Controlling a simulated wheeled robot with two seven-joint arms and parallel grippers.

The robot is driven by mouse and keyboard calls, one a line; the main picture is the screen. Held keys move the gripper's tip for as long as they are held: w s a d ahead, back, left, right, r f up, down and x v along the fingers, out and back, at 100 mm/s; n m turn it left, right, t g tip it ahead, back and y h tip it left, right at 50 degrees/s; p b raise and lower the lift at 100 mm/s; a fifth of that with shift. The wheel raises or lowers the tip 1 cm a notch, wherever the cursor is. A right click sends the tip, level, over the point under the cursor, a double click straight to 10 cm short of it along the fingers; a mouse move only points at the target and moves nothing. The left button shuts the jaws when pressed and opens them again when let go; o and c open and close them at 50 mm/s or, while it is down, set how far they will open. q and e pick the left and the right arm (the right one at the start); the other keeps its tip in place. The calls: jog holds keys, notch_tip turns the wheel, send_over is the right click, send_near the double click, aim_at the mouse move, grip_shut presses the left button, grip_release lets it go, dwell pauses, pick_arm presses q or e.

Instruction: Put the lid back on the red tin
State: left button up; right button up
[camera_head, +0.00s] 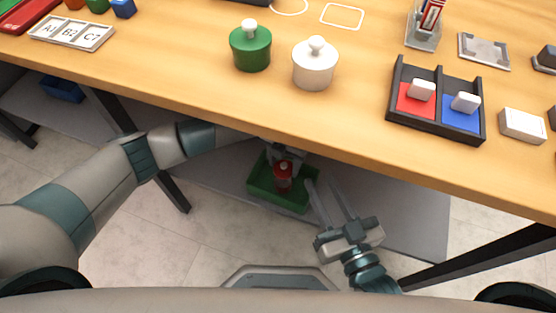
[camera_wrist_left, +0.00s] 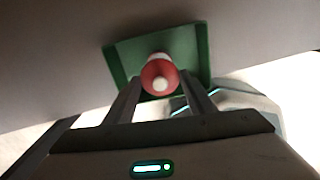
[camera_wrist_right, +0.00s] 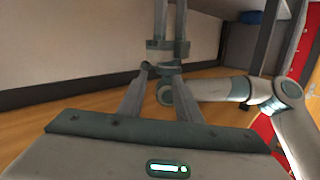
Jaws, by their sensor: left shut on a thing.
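A red piece with a pale knob (camera_head: 283,178) shows low in the head view, in front of a green tray below the table edge. In the left wrist view the red piece (camera_wrist_left: 160,75) is between the fingertips of my left gripper (camera_head: 285,157), which is shut on it. I cannot tell whether it is the lid alone or the lid with the tin. My right gripper (camera_head: 322,183) is open and empty, just right of the green tray. No separate open red tin shows on the table.
The green tray (camera_head: 262,188) is on a grey lower shelf (camera_head: 400,210). The wooden table (camera_head: 210,75) bears a green tin (camera_head: 250,50), a white tin (camera_head: 315,68) and a black holder (camera_head: 435,132) with red and blue compartments. The table's front edge overhangs both grippers.

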aim_at(284, 165)
pick_arm(q)
jog(key=shift+f, duration=0.1)
pick_arm(e)
jog(key=shift+r, duration=0.15)
pick_arm(q)
jog(key=shift+f+b, duration=0.8)
jog(key=shift+f, duration=0.15)
jog(key=shift+f+b, duration=0.4)
jog(key=shift+f, duration=0.05)
jog(key=shift+f+b, duration=0.45)
jog(key=shift+f, duration=0.15)
jog(key=shift+f+b, duration=0.45)
jog(key=shift+f, duration=0.65)
jog(key=shift+b, duration=0.3)
pick_arm(e)
jog(key=s+r+t+y, duration=0.2)
jog(key=s+r+t, duration=0.1)
jog(key=r+t, duration=0.6)
notch_tip(284, 165, up, 5)
jog(key=shift+s+d+f+y, duration=0.2)
jog(key=shift+s+d+y, duration=0.1)
jog(key=shift+d, duration=0.15)
jog(key=shift+r, duration=0.25)
